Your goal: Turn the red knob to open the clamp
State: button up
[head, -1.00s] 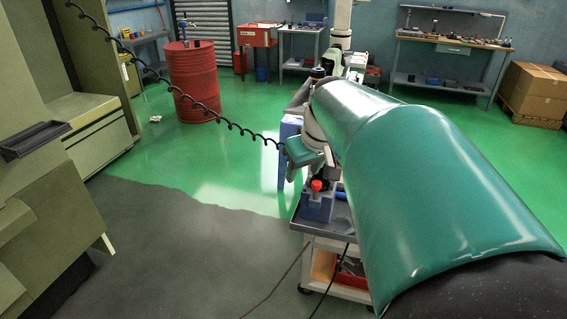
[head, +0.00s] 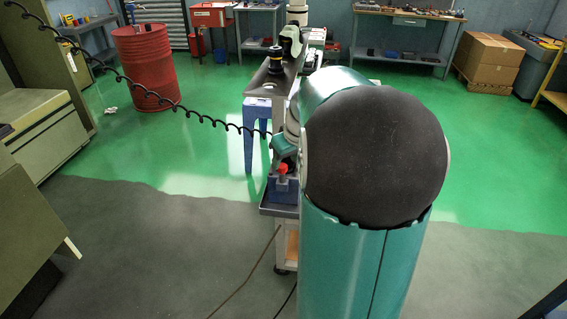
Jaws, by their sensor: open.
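The red knob (head: 282,168) sits on top of the blue clamp (head: 281,186), left of my large teal and black arm. The clamp stands on the dark grey top of the tooling cart (head: 272,211). The teal end of my arm, with my gripper (head: 284,150), is just above the knob in the picture. My gripper is open; its fingers are small and hard to make out. I cannot tell whether they touch the knob. My arm hides the right part of the cart.
A black coiled cable (head: 160,99) hangs across the left, ending near my gripper. A blue stand (head: 258,112) is behind the clamp. A red drum (head: 146,62), workbenches (head: 405,22) and cardboard boxes (head: 490,60) are at the back. The green floor at left is mostly clear.

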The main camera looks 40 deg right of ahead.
aim_at(283, 171)
jog(key=shift+x, duration=1.4)
jog(key=c, duration=1)
